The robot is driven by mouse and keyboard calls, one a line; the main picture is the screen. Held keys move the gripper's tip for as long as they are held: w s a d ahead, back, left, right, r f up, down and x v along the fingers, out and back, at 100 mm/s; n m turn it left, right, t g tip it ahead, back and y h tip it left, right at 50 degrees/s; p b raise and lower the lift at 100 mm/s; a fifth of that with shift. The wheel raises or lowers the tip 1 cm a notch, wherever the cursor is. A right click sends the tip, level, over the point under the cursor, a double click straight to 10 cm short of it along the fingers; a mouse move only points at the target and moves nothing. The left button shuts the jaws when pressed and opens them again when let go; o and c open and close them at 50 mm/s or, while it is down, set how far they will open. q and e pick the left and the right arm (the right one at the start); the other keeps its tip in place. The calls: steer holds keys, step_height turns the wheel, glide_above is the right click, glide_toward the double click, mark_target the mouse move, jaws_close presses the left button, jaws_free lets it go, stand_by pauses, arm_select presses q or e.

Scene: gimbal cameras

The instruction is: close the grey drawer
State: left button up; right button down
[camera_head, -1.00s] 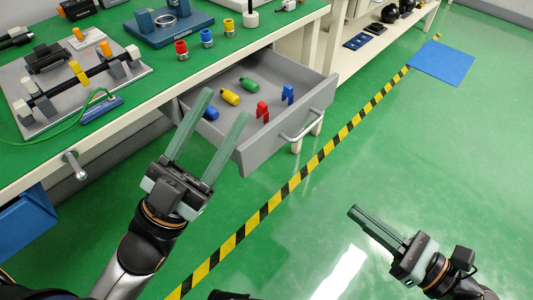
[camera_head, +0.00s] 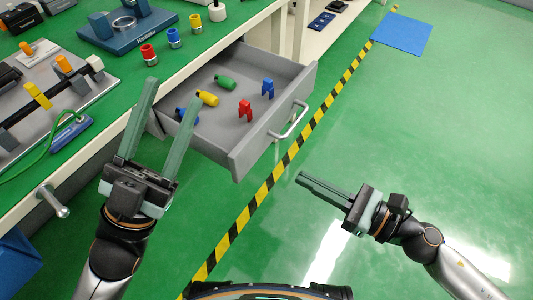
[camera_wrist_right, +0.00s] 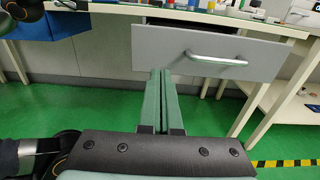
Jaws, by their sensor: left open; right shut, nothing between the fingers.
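The grey drawer (camera_head: 247,154) stands pulled out from under the green-topped workbench in the head view. Its silver bar handle (camera_head: 290,122) is on the front panel. The drawer front (camera_wrist_right: 165,54) and handle (camera_wrist_right: 217,60) also show in the right wrist view, facing the camera. My left gripper (camera_head: 172,100) is open and empty, its fingers reaching up by the drawer's left side; I cannot tell if they touch it. My right gripper (camera_head: 302,178) is shut and empty, in front of and below the handle, apart from it. Its fingers (camera_wrist_right: 160,75) point toward the drawer front.
Inside the drawer lie red (camera_head: 245,110), blue (camera_head: 267,88), yellow (camera_head: 207,97) and green (camera_head: 225,82) pieces. A metal knob (camera_head: 55,203) sticks out from the bench at left. A blue mat (camera_head: 402,33) lies on the floor.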

mark_target(254, 151)
steer(key=p+x, duration=0.2)
steer(key=x, duration=0.7)
steer(key=shift+w+a, duration=0.2)
steer(key=shift+a, duration=0.1)
arm_select(q)
step_height(254, 151, up, 3)
steer(key=shift+a+f, duration=0.15)
steer(key=shift+f, duration=0.05)
arm_select(e)
steer(key=shift+w+a, duration=0.1)
